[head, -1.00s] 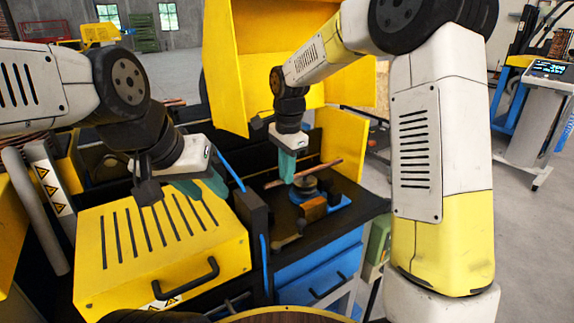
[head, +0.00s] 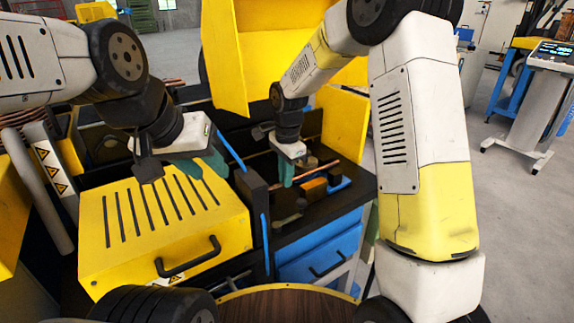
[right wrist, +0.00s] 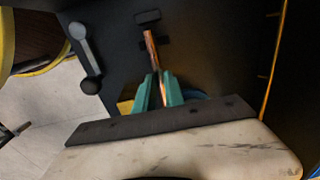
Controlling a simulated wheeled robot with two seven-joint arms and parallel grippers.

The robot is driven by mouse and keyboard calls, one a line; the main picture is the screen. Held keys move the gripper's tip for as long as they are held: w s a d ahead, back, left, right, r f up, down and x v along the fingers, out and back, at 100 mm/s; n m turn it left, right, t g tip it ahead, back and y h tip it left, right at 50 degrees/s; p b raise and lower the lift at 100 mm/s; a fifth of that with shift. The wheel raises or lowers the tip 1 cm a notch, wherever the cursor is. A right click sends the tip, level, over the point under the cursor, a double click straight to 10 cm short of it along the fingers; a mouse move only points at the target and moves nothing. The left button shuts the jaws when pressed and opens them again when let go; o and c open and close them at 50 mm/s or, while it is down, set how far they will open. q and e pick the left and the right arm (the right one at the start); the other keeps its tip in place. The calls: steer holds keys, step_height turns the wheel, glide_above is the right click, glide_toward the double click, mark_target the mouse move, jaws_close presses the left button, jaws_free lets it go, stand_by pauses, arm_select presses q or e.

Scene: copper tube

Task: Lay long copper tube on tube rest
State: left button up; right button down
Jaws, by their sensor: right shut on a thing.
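My right gripper (head: 284,176) is shut on a copper tube (head: 326,169) above the black bench top. In the right wrist view the tube (right wrist: 150,46) points away from between the teal fingers (right wrist: 158,92), its far end near small dark blocks (right wrist: 148,17). I cannot tell whether it touches them or which part is the tube rest. Its near portion is hidden by the fingers and the wrist. My left gripper (head: 203,168) hangs above the yellow slotted box; its teal fingers look apart and empty.
The yellow slotted box (head: 160,225) stands left of the bench. An orange block (head: 313,188) and a blue piece sit by the right gripper. A dark bar with round ends (right wrist: 85,58) lies on the bench. Yellow panels (head: 345,120) border the back and right.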

steer(key=shift+w+a, duration=0.1)
steer(key=c, duration=1.3)
jaws_free()
steer(key=shift+c, duration=0.2)
steer(key=shift+r, duration=0.1)
step_height(320, 180, up, 8)
steer(key=shift+s+f, duration=0.25)
